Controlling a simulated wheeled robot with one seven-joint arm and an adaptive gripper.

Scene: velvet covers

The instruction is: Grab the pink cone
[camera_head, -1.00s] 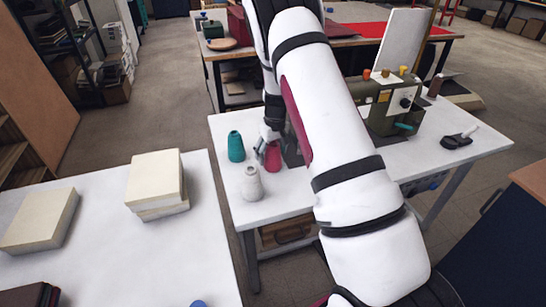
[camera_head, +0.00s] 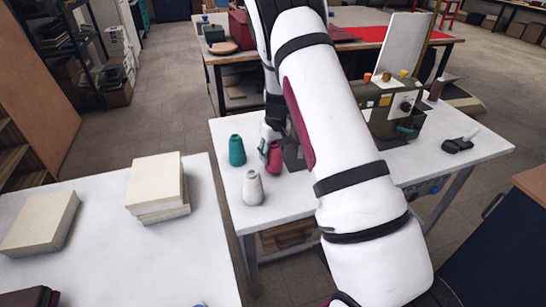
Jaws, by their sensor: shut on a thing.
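The pink cone (camera_head: 274,159) stands on the white table (camera_head: 222,186), to the right of a teal cone (camera_head: 237,150) and behind a white cone (camera_head: 252,188). My gripper (camera_head: 268,149) is shut on the pink cone from above and behind. The fingers partly cover the cone's upper left side. I cannot tell whether the cone's base touches the table.
My arm crosses the middle of the view and hides part of the table. A green machine (camera_head: 393,107) with small spools on top stands to the right. A black-handled tool (camera_head: 460,142) lies farther right. Stacked cream blocks (camera_head: 156,184) sit on a nearer table.

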